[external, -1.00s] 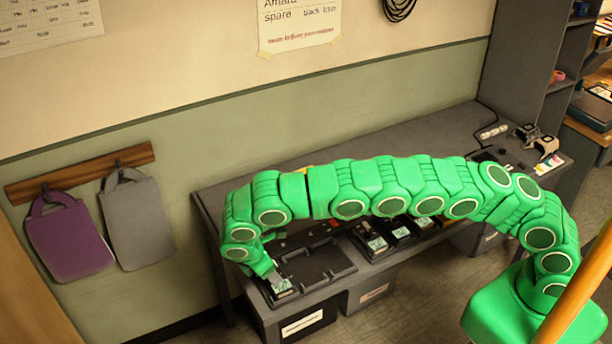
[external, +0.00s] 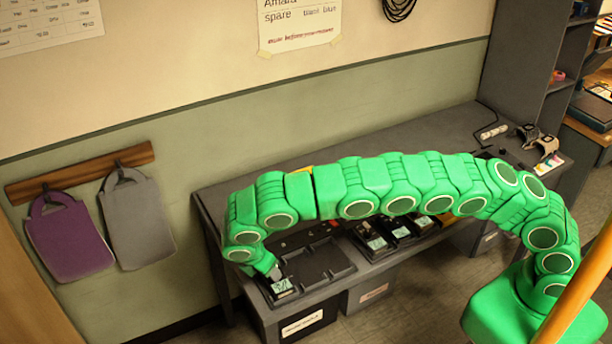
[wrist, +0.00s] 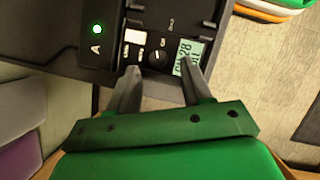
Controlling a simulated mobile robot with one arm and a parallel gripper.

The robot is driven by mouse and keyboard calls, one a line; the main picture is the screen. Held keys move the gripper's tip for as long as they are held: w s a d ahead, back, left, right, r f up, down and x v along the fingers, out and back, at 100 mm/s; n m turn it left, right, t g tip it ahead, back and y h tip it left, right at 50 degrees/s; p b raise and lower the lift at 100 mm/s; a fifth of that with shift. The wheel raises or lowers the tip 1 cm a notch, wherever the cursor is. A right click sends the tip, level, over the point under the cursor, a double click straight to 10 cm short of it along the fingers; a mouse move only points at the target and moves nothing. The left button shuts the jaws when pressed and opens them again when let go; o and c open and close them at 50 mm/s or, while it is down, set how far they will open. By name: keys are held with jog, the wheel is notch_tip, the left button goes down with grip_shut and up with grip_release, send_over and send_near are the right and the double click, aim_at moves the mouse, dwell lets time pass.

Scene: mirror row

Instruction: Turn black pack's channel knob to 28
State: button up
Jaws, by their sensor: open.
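The black pack (wrist: 135,20) fills the top of the wrist view, and its channel knob (wrist: 157,56) is a small round black knob with a light pointer mark. Beside it, the pack's green display (wrist: 188,55) reads 28; its other characters are partly covered by my right finger. My gripper (wrist: 160,64) is open, with one finger on each side of the knob and gaps between. In the external view, my gripper (external: 276,272) is just over the pack at the left front of the desk, where the pack's screen (external: 282,286) shows. The knob is too small to see there.
A black tray (external: 338,273) lies right of the pack. Other packs with screens (external: 377,244) stand farther right on the desk. Labelled bins (external: 302,325) sit below the desk. A green light (wrist: 96,28) glows by a letter A on the dark surface.

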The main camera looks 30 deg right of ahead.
jog(key=shift+w+v, duration=0.4)
jog(key=shift+v, duration=2.35)
jog(key=w+d+r+m, duration=0.2)
jog(key=w+d+r, duration=0.1)
jog(key=d, duration=0.5)
jog(key=w+d+r+m, duration=0.3)
jog(key=w+d+r, duration=0.1)
jog(key=d, duration=0.4)
jog(key=w+d+r+m+g, duration=0.1)
jog(key=w+d+r+m, duration=0.2)
jog(key=d, duration=0.5)
notch_tip(320, 180, up, 3)
jog(key=shift+w+d+f, duration=0.1)
jog(key=shift+w+d, duration=0.25)
jog(key=shift+w, duration=0.15)
jog(key=shift+a, duration=0.1)
